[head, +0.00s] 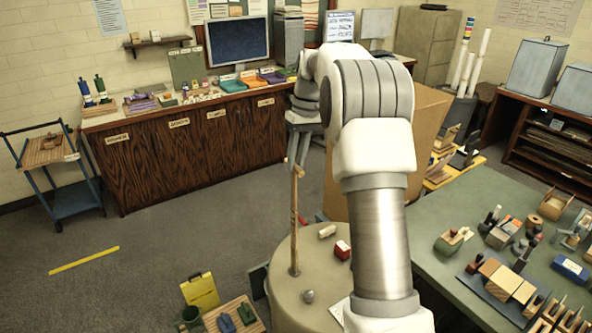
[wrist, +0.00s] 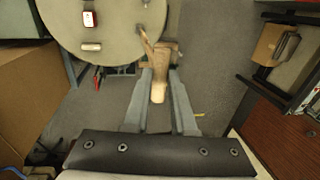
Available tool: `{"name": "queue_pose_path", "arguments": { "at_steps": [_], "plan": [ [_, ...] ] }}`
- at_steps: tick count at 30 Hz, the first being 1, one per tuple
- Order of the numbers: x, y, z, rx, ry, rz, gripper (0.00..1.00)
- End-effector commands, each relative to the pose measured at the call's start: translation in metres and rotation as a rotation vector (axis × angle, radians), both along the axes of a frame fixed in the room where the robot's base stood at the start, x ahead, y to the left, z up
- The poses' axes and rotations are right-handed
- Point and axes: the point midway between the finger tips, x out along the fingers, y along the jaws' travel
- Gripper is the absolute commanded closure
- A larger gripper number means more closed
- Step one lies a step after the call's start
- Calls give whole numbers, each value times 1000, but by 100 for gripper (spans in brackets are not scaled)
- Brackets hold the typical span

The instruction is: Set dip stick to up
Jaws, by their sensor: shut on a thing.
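The dip stick (head: 294,225) is a thin wooden post standing upright on a round pale table (head: 268,252). A short wooden crosspiece at its top slants down to the right in the head view. In the wrist view the dip stick (wrist: 147,40) rises from the table edge to a thicker wooden end between the fingers. My gripper (wrist: 160,76) is shut on this wooden end. In the head view my gripper (head: 297,150) is just above the post's top, small and partly hidden by my arm.
A red box (head: 342,250), a pale block (head: 327,231) and a grey knob-like thing (head: 308,296) are on the round table. A green worktable (head: 440,235) with many blocks stands at the right. A long cabinet (head: 180,155) lines the back wall. Floor at the left is mostly open.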

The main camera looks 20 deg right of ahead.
Motion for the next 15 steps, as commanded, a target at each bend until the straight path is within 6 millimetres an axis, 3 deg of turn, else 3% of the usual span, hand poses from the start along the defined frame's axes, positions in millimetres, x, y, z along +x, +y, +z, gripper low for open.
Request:
{"name": "queue_pose_path", "arguments": {
  "at_steps": [4,15],
  "plan": [
    [0,0,11,-1,-2,0,100],
    [0,0,13,0,-2,0,100]
  ]
}}
